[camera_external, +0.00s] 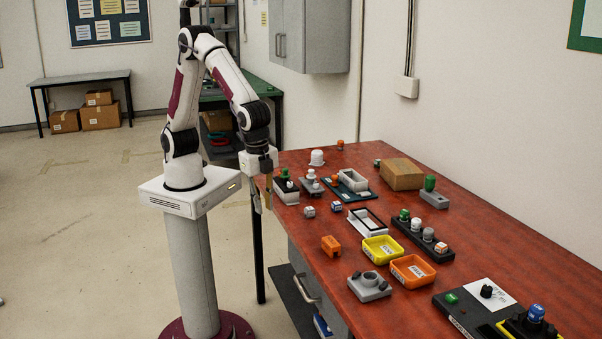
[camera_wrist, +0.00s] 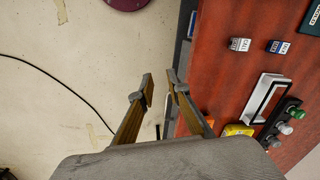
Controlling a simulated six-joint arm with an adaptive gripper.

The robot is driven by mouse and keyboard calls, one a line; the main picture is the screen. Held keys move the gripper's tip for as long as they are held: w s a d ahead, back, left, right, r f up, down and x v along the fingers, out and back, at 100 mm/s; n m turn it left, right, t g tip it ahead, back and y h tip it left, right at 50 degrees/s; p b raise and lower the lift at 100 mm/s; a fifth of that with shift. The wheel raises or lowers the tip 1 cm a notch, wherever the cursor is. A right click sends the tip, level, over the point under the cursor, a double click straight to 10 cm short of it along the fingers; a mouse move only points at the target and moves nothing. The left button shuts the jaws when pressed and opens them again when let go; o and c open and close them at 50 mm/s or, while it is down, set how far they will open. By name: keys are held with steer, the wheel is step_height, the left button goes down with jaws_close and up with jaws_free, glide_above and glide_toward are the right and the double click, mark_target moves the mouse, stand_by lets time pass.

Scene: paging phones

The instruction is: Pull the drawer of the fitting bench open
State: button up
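The fitting bench (camera_external: 300,222) has a red-brown top and a grey drawer unit (camera_external: 330,312) under its near side. A pale bar handle (camera_external: 305,288) is on the drawer front, and the drawer looks closed. My gripper (camera_external: 262,208) points down beside the bench's left edge, above the handle's height and farther back. In the wrist view my gripper (camera_wrist: 160,77) has its two brass-coloured fingers apart with nothing between them. A pale bar, perhaps the handle, shows partly behind the right finger there.
Several button parts, a yellow tray (camera_external: 382,250), an orange tray (camera_external: 413,271) and a cardboard box (camera_external: 402,174) stand on the bench top. A dark shelf (camera_external: 292,300) juts out low beside the drawer unit.

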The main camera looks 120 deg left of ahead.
steer(key=w+d+f+m, duration=0.2)
steer(key=w+d+f, duration=0.65)
steer(key=f, duration=0.25)
steer(key=m+t, duration=0.1)
glide_toward(300, 285)
steer(key=shift+s+d+f+y, duration=0.1)
steer(key=shift+s+d+y, duration=0.05)
steer(key=shift+d+y, duration=0.15)
steer(key=shift+a, duration=0.1)
steer(key=shift+w+a+f, duration=0.15)
steer(key=shift+w+f, duration=0.05)
steer(key=shift+f, duration=1.1)
steer(key=shift+w+a+f, duration=0.15)
steer(key=shift+w+f, duration=0.05)
steer(key=shift+f, duration=1.05)
steer(key=shift+w+a+f, duration=0.15)
steer(key=shift+a+f, duration=0.05)
steer(key=shift+f, duration=1.1)
jaws_close()
